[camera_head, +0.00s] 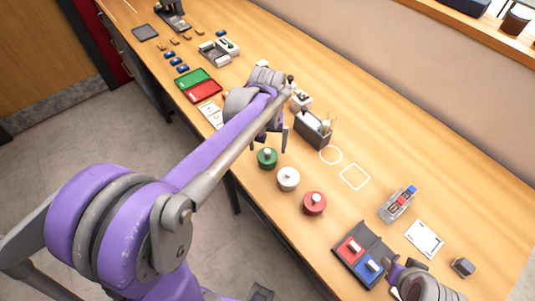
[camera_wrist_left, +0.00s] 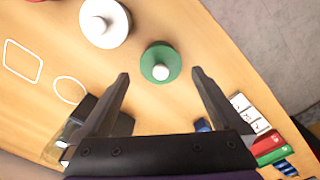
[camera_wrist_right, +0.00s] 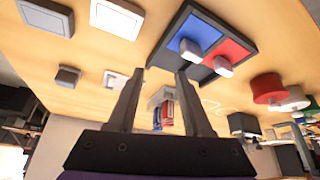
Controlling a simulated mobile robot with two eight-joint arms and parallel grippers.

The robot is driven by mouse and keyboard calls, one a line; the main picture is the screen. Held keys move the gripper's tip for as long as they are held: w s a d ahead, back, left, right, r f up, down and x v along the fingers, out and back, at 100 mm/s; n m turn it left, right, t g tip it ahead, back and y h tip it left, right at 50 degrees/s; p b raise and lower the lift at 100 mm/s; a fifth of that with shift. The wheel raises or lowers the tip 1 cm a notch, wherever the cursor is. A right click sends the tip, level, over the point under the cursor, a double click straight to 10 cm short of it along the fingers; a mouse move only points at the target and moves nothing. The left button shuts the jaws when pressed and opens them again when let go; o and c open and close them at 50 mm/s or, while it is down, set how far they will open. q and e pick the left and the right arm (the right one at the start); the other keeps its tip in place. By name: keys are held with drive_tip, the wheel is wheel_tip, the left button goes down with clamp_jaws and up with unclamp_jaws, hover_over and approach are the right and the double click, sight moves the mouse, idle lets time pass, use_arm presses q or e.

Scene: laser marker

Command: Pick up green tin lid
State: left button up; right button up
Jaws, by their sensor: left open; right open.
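The green tin lid (camera_head: 267,158) is round with a pale knob and sits on top of a tin at the table's near edge. In the left wrist view the green lid (camera_wrist_left: 160,64) lies ahead of my left fingertips, between their lines. My left gripper (camera_head: 270,140) is open and empty, just above and behind the green tin in the head view. It also shows open in the left wrist view (camera_wrist_left: 160,75). My right gripper (camera_wrist_right: 160,80) is open and empty, near the two-coloured tray at the right end of the table.
A white tin (camera_head: 288,179) and a red tin (camera_head: 314,203) stand in a row beside the green one. A dark caddy (camera_head: 313,130) stands behind. A tray with red and blue sections (camera_head: 336,256) lies at the right. White outlines (camera_head: 355,177) mark clear table.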

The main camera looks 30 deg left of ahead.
sight(267, 151)
use_arm(q)
wheel_tip(267, 151, down, 3)
drive_tip(key=shift+w+a+f, duration=0.1)
drive_tip(key=shift+f, duration=0.1)
drive_tip(key=shift+c, duration=0.2)
drive_tip(key=c, duration=1.1)
drive_tip(key=shift+r, duration=0.1)
